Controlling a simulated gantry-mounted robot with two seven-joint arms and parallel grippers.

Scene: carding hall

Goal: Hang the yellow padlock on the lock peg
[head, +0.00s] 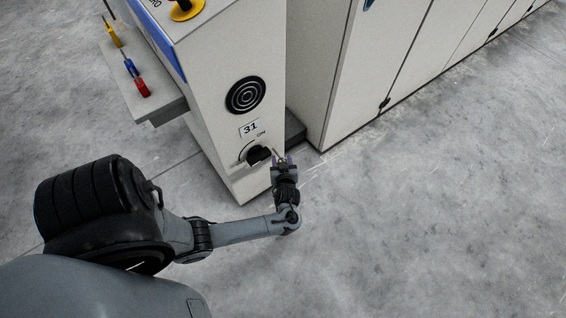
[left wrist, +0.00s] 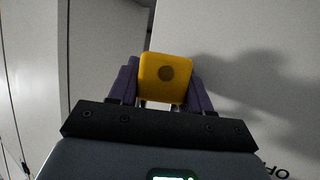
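The yellow padlock (left wrist: 165,78), a square yellow body with a dark round spot, is between the two purple fingers of my left gripper (left wrist: 163,88) in the left wrist view. The fingers are closed against its sides. In the head view my left gripper (head: 282,162) is low beside the front of the pale machine cabinet, just right of a black rotary switch (head: 259,155) marked ON; the padlock is hard to make out there. I cannot pick out the lock peg in either view. My right gripper is not in view.
A grey shelf (head: 165,108) on the cabinet's left holds small yellow (head: 113,35), blue (head: 131,69) and red (head: 142,88) items. A round black grille (head: 246,95) and a "31" label (head: 250,128) are above the switch. Tall cabinets (head: 375,65) stand right; the floor (head: 430,220) is clear.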

